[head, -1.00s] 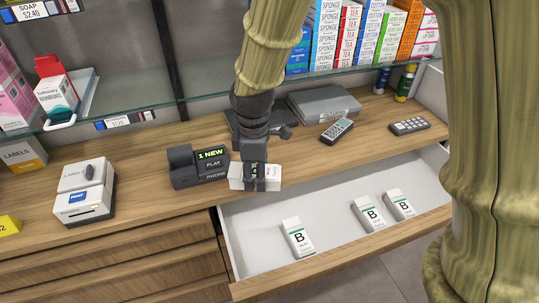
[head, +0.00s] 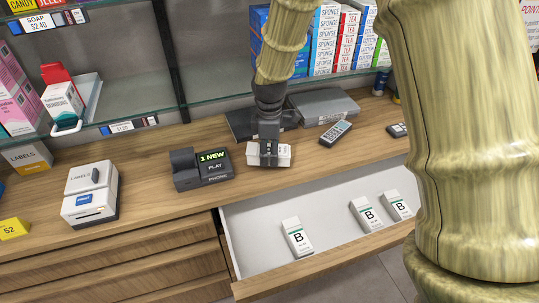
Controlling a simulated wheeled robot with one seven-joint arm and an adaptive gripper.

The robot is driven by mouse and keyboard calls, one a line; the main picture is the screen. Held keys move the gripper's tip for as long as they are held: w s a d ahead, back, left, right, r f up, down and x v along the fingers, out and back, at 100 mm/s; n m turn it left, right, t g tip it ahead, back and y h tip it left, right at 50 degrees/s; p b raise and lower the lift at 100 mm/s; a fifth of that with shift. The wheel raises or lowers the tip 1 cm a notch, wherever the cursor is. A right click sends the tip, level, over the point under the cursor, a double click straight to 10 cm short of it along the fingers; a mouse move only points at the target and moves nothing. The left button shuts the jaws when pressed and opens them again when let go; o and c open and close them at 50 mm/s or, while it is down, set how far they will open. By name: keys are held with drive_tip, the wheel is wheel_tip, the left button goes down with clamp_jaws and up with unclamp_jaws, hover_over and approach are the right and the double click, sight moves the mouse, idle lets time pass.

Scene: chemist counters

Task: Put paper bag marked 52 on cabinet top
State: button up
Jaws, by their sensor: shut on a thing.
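My gripper (head: 269,160) is shut on a small white box (head: 284,155) with faint dark print. Whether the box touches the wood I cannot tell. The gripper hides the middle of the box. A yellow tag marked 52 (head: 13,229) sits at the left edge of the counter. I see no thing that is clearly a paper bag marked 52.
The open drawer (head: 270,215) holds several white boxes marked B (head: 297,238). A dark phone device (head: 202,168) stands left of my gripper, a white label printer (head: 90,195) farther left. A grey case (head: 323,105) and a handset (head: 335,133) lie right. A glass shelf (head: 215,97) hangs above.

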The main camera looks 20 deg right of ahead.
sight(269, 150)
drive_tip(key=shift+f, duration=1.05)
drive_tip(key=shift+f, duration=0.1)
drive_tip(key=o, duration=1.1)
wheel_tip(269, 150, up, 12)
drive_tip(key=shift+r+b, duration=0.15)
drive_tip(key=shift+b, duration=0.8)
